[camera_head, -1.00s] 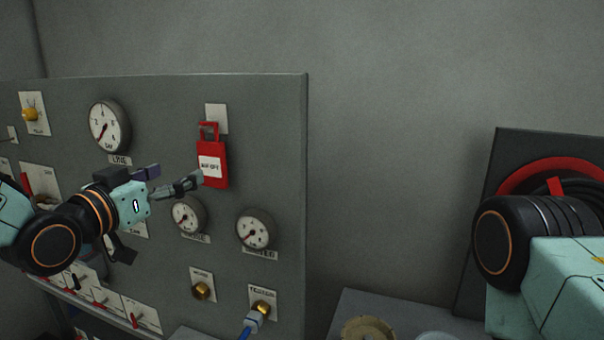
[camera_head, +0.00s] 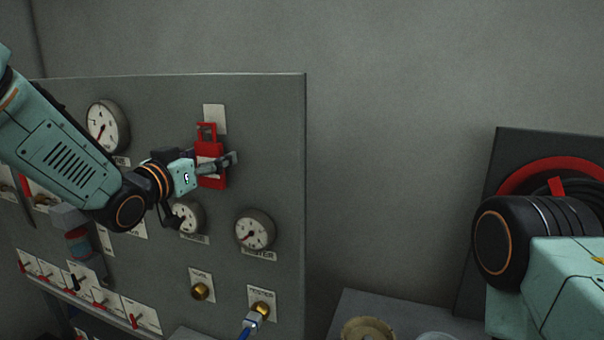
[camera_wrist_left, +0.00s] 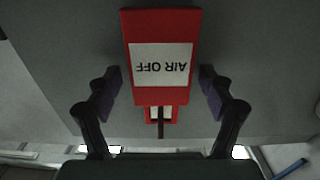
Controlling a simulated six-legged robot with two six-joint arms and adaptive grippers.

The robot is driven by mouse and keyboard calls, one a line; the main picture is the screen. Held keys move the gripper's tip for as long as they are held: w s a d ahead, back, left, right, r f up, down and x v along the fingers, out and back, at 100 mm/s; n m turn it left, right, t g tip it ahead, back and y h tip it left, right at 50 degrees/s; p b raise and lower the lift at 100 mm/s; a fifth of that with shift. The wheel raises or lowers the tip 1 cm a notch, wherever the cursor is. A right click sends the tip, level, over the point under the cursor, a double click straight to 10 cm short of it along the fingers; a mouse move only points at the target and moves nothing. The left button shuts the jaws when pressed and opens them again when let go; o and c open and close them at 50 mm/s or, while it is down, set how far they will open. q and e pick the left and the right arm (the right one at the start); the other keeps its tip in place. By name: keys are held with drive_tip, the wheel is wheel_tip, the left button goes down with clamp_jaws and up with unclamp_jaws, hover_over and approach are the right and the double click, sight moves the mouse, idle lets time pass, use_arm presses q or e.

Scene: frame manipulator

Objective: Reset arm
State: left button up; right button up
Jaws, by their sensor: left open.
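A red lock-shaped tag (camera_head: 208,150) reading "AIR OFF" hangs on the grey panel (camera_head: 275,130), below a white plate. My left gripper (camera_head: 213,161) is in front of the tag's lower half in the head view. In the left wrist view, the tag (camera_wrist_left: 160,88) appears upside down between the two open fingers (camera_wrist_left: 160,92), with a gap on each side. The fingers are not closed on it. My right gripper is not in view; only part of my right arm shows at the right edge.
A red ring on a dark board (camera_head: 520,180) stands at the right. The wall area between is clear.

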use_arm(q)
drive_tip(key=r+v, duration=0.1)
drive_tip(key=v, duration=0.9)
drive_tip(key=shift+p, duration=0.4)
drive_tip(key=shift+d, duration=0.1)
